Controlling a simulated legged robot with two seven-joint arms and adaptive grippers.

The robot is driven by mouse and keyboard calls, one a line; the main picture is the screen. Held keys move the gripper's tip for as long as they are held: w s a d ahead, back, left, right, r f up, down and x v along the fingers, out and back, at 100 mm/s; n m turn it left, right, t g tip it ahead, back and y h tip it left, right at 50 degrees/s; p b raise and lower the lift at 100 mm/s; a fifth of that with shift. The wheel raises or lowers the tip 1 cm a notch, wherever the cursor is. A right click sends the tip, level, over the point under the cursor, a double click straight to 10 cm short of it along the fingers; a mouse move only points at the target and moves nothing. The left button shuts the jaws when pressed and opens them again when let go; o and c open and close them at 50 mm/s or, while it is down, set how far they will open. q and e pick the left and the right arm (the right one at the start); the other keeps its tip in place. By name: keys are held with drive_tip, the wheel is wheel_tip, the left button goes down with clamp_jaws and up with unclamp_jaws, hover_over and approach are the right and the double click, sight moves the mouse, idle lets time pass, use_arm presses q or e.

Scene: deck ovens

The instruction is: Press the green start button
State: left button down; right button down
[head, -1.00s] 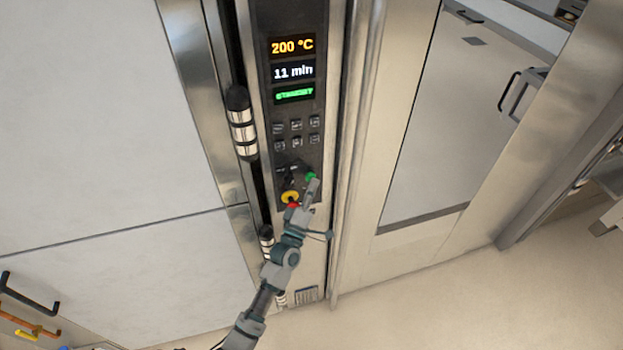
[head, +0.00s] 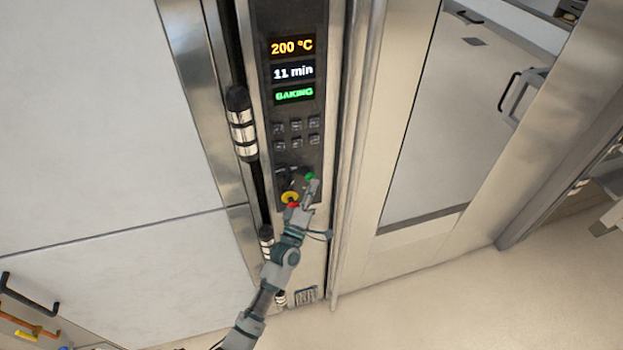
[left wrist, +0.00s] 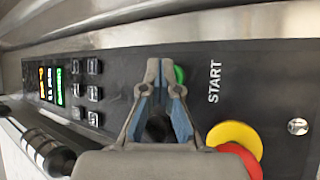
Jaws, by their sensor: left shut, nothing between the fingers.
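The green start button (head: 310,176) is low on the dark control panel (head: 297,150). In the left wrist view the green button (left wrist: 179,74) shows beside the word START, partly hidden by a fingertip. My left gripper (head: 314,184) is shut and empty, its tips at the button. In the left wrist view the shut left gripper (left wrist: 159,66) overlaps the button's edge; I cannot tell whether it touches. The panel's green display line (head: 294,94) reads BAKING. My right gripper is not in view.
A red and yellow stop button (left wrist: 236,150) is close beside the green one. Small grey keys (head: 296,132) sit above. An oven door handle (head: 241,120) runs left of the panel. Steel doors flank it, with open floor (head: 430,300) at lower right.

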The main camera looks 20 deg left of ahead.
use_arm(q)
drive_tip(key=shift+s+d, duration=0.4)
drive_tip(key=shift+s, duration=0.2)
drive_tip(key=shift+p, duration=0.3)
drive_tip(key=s+d+p, duration=0.1)
drive_tip(key=s, duration=0.1)
drive_tip(key=s+d+p, duration=0.1)
drive_tip(key=s, duration=0.1)
drive_tip(key=shift+d, duration=0.4)
